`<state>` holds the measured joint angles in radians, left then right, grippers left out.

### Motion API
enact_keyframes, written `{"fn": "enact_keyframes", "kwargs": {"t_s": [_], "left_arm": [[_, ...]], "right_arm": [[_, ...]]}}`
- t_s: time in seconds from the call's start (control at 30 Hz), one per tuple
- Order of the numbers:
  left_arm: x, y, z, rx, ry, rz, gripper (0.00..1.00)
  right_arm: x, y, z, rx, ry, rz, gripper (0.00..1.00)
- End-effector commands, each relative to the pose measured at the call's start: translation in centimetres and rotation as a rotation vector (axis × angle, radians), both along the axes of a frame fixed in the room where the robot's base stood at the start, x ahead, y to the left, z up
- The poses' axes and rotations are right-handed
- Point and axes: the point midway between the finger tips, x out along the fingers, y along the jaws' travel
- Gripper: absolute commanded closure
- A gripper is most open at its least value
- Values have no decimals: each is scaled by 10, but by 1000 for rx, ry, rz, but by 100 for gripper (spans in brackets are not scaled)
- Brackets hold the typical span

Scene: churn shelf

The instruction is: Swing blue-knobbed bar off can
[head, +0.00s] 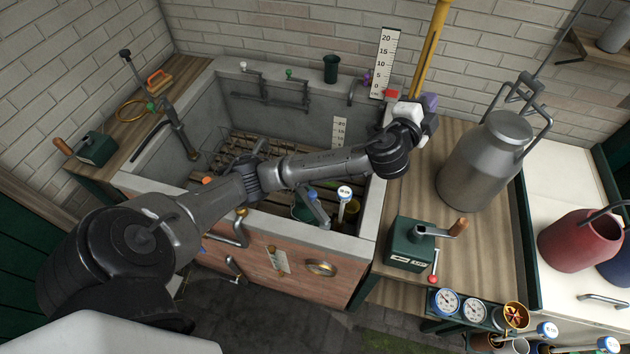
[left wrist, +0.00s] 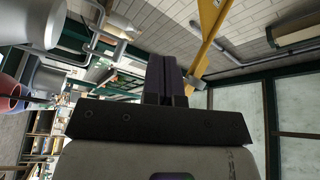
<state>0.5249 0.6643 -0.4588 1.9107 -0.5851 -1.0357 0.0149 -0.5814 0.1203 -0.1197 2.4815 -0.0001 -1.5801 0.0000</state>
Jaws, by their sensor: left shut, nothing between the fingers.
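In the head view, a blue knob (head: 312,195) sits on a short grey bar (head: 320,212) in the front right of the sunken basin. Beside it is a green can (head: 302,211), partly hidden; I cannot tell whether the bar touches it. My left arm reaches across the basin. My left gripper (head: 430,103) is beyond the basin's right rim, well apart from the knob. In the left wrist view, its dark purple fingers (left wrist: 166,78) are shut together with nothing between them. My right gripper is not in view.
A large metal milk can (head: 487,160) stands on the wooden counter at the right, near a yellow post (head: 430,48). A green crank box (head: 411,245) is in front of it. The basin's concrete rim (head: 362,247) borders the bar. Small pipes line its back wall.

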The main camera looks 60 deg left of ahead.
Motion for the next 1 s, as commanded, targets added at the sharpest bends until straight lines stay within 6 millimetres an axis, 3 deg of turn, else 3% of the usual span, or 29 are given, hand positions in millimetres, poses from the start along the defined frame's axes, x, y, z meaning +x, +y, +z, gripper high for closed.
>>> {"fn": "enact_keyframes", "kwargs": {"t_s": [0.03,0.1,0.23,0.37,0.47,0.67,0.8,0.9,1.0], "left_arm": [[15,7,19,131,-47,-21,100],[31,10,33,318,-96,-79,100],[56,3,31,662,-106,-239,100],[71,-5,-9,971,-11,-454,100],[73,-4,-57,1165,124,-647,100],[46,22,-167,1413,510,-1068,100],[4,54,-227,1461,832,-1359,100],[-29,78,-253,1436,1054,-1539,100],[-61,97,-265,1379,1250,-1690,100]], "right_arm": [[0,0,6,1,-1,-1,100],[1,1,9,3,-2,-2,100],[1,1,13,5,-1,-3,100],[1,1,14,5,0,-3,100],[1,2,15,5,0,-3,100],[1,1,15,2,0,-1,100],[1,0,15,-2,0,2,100],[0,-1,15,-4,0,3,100],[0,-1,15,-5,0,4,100]]}}
